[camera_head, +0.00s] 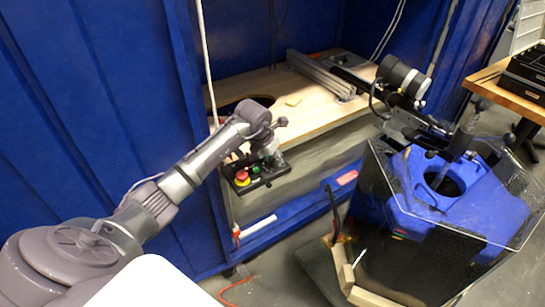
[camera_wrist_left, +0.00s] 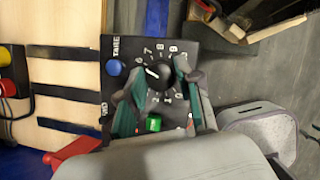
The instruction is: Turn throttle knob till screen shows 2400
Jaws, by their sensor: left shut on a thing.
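The throttle knob (camera_wrist_left: 158,74) is a black dial with a white pointer, ringed by printed numbers on a black control panel (camera_wrist_left: 190,42) in the left wrist view. My left gripper (camera_wrist_left: 160,82) has its two fingers on either side of the knob and is shut on it. In the head view my left gripper (camera_head: 268,150) reaches down to the control box (camera_head: 262,175) at the front of the wooden shelf and hides much of it. A blue button (camera_wrist_left: 114,67) and a green button (camera_wrist_left: 153,123) sit beside the knob. The screen's reading cannot be made out. My right gripper is not in view.
A red stop button (camera_head: 242,177) is left of the gripper on the box. The wooden shelf (camera_head: 315,108) has a round hole behind. A blue machine with a clear cover (camera_head: 455,195) stands at right. Blue walls (camera_head: 90,90) flank the opening.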

